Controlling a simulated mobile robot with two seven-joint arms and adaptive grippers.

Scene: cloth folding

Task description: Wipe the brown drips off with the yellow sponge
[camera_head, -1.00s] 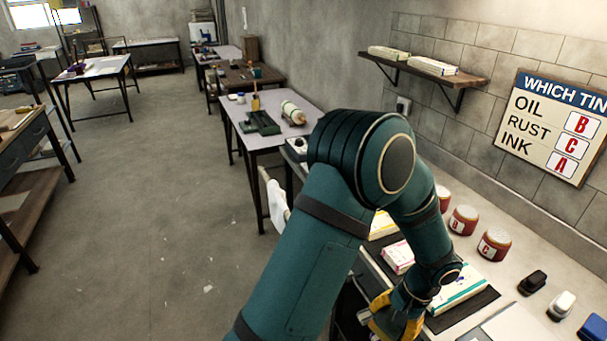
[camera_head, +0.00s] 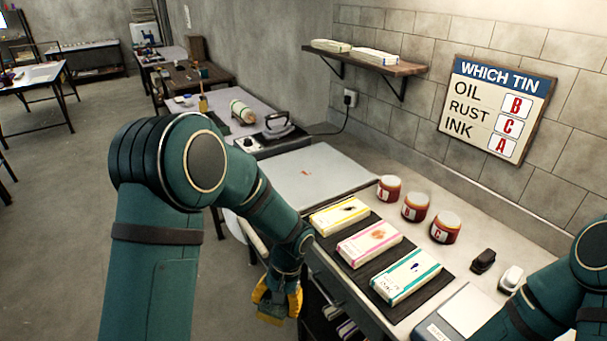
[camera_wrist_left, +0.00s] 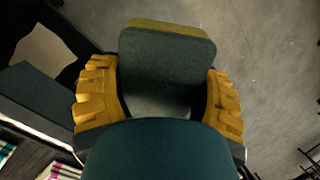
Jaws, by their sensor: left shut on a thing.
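My left gripper (camera_head: 278,298) has yellow fingers and hangs in front of the bench's front edge, over the floor. It is shut on the sponge (camera_wrist_left: 168,42), which shows a dark green face and a yellow edge between the fingers in the left wrist view. In the head view a bit of yellow shows below the fingers, and I cannot separate the sponge clearly there. I cannot make out any brown drips for certain. My right arm shows at the lower right, but its gripper is out of frame.
Three folded cloths, yellow-edged (camera_head: 339,215), pink-edged (camera_head: 369,243) and teal-edged (camera_head: 406,277), lie on a dark mat. Three lidded red tins (camera_head: 415,207) stand behind. A pale flat board (camera_head: 315,177) and an iron (camera_head: 279,127) are farther left. A sign (camera_head: 495,110) hangs on the wall.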

